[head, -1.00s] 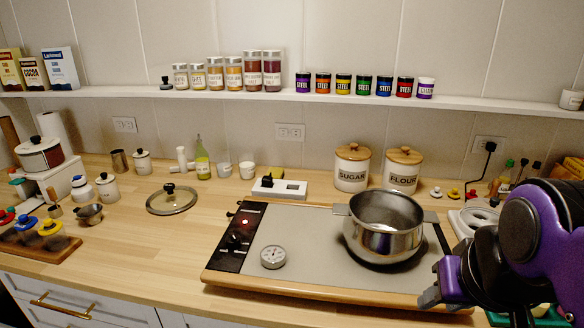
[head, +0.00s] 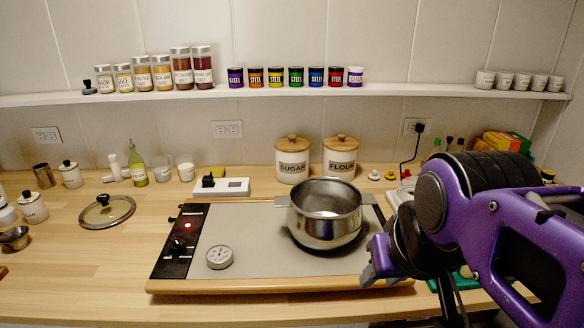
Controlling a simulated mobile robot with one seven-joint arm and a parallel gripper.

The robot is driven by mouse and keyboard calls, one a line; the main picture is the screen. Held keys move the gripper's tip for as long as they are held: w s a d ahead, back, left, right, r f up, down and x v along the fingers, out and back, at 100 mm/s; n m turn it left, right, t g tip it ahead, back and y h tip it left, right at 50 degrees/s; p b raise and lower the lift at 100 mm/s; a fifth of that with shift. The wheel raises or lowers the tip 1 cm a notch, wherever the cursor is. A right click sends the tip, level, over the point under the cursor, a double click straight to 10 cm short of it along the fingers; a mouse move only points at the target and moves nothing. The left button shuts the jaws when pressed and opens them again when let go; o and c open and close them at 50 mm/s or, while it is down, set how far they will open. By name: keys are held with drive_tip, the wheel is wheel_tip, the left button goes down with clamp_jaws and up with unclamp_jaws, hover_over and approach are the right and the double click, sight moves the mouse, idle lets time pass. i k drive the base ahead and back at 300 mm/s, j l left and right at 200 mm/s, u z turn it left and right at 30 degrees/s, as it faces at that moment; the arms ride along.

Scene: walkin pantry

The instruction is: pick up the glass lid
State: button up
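The glass lid (head: 107,211) lies flat on the wooden counter at the left, a clear round disc with a metal rim and a dark knob on top. My gripper (head: 372,268) is at the lower right, in front of the cooktop's right side, far from the lid. Its fingers are small and partly hidden by my purple arm, so whether they are apart or together is unclear. No object shows in it.
A steel pot (head: 325,215) stands on the cooktop (head: 265,260) between my gripper and the lid, with a dial timer (head: 220,257) beside it. Sugar (head: 293,160) and flour (head: 340,158) canisters stand behind. A metal cup (head: 15,238) is left of the lid. Counter in front of the lid is clear.

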sight(107, 212)
drive_tip(key=j, duration=2.85)
